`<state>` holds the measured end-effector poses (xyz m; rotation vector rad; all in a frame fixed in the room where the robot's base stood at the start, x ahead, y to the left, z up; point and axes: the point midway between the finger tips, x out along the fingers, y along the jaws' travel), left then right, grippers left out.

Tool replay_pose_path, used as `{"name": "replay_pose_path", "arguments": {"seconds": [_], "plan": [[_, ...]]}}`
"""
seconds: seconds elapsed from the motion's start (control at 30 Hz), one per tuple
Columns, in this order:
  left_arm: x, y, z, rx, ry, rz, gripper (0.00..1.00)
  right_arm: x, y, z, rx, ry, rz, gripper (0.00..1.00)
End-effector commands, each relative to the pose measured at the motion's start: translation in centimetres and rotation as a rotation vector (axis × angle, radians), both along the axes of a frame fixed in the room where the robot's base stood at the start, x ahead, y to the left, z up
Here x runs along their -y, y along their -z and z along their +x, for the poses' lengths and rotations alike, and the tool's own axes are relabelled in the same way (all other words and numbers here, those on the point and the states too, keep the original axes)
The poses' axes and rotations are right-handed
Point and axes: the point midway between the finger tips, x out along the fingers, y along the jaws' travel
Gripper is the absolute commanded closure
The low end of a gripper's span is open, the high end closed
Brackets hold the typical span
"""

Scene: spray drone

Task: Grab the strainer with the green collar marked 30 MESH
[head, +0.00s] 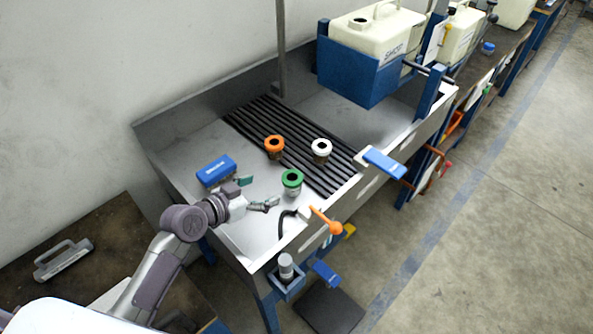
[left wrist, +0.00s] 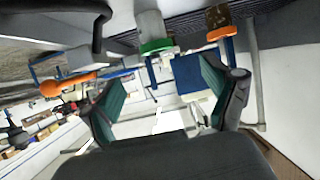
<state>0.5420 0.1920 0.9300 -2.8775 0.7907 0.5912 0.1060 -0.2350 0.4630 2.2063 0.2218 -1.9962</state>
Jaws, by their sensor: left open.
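The strainer with the green collar (head: 292,178) stands upright on the metal bench top, beside the black slatted mat. Its 30 MESH marking cannot be read. In the left wrist view, which looks upside down, its green collar (left wrist: 156,46) shows at the top middle with a grey body. My left gripper (head: 268,204) is open and empty, just left of and nearer than the green strainer, not around it. Its teal fingers (left wrist: 160,75) are spread apart in the wrist view. My right gripper is not in view.
A strainer with an orange collar (head: 274,144) and one with a white collar (head: 321,147) stand on the slatted mat (head: 258,118) behind. A blue box (head: 216,170) lies left. An orange lever (head: 326,221) is at the front edge. A white tank (head: 376,36) stands at the back.

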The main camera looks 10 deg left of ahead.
Motion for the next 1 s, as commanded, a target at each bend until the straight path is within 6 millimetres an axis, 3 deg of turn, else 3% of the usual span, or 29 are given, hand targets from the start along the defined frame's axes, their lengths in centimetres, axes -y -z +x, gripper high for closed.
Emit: {"name": "replay_pose_path", "arguments": {"seconds": [0.13,0.33,0.43,0.53,0.73,1.0], "plan": [[1.5,1.5,2.3,0.002,0.001,-0.005,0.13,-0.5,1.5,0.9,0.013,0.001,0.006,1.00],[3.1,2.9,5.1,0.001,0.000,-0.003,0.13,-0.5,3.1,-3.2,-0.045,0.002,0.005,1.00],[3.6,3.2,5.8,-0.001,0.001,-0.001,0.13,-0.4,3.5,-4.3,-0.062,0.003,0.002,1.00],[3.8,3.3,6.3,-0.001,0.001,0.000,0.13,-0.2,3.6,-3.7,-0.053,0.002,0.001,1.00],[5.0,4.8,8.4,0.000,0.002,-0.004,0.13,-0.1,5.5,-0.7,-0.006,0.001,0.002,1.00],[6.0,5.4,10.3,-0.001,0.001,0.001,0.13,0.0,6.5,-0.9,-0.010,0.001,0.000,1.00]]}}
